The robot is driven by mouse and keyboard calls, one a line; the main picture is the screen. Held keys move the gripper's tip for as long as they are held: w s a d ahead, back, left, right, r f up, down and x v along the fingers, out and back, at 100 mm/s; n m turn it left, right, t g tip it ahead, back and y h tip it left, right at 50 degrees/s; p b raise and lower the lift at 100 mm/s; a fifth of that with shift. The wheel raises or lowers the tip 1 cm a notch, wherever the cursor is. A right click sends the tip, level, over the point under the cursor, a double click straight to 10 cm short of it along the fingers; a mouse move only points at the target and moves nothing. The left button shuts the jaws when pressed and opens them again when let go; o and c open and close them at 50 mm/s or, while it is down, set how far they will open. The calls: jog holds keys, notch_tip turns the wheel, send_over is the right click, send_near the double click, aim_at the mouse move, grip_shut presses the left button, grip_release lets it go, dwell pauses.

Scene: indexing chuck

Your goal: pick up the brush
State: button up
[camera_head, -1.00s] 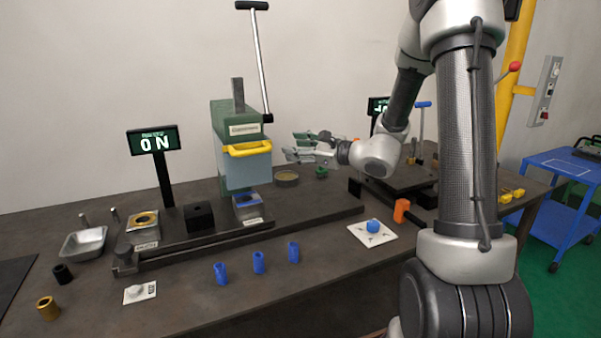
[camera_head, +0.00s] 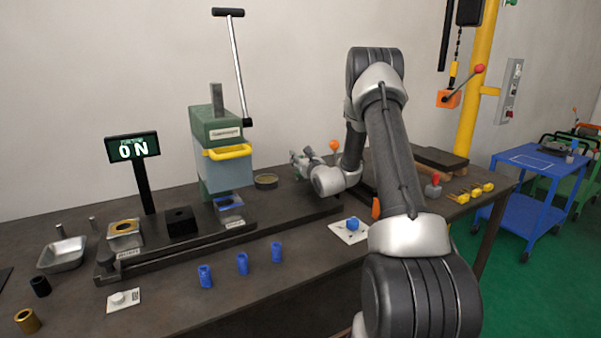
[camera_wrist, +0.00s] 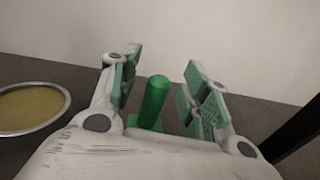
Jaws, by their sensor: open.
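In the wrist view, a green upright rod (camera_wrist: 154,103) with a green base stands between the fingers; I take it for the brush, though no bristles show. My gripper (camera_wrist: 160,65) is open, with one green-padded finger on each side of the rod and a visible gap to each. The rod's lower part is hidden behind the gripper body. In the head view my gripper (camera_head: 298,158) is low over the bench, right of the green press, and the rod cannot be made out there.
A round dish with yellowish content (camera_wrist: 32,106) lies left of my gripper; it also shows in the head view (camera_head: 266,181). The green press (camera_head: 217,135) stands farther left. A dark post (camera_wrist: 298,135) is at the right in the wrist view. Several blue sleeves (camera_head: 242,263) stand in front.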

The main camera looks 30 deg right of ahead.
jog(key=shift+w, duration=0.3)
grip_shut()
jog(key=shift+r, duration=0.15)
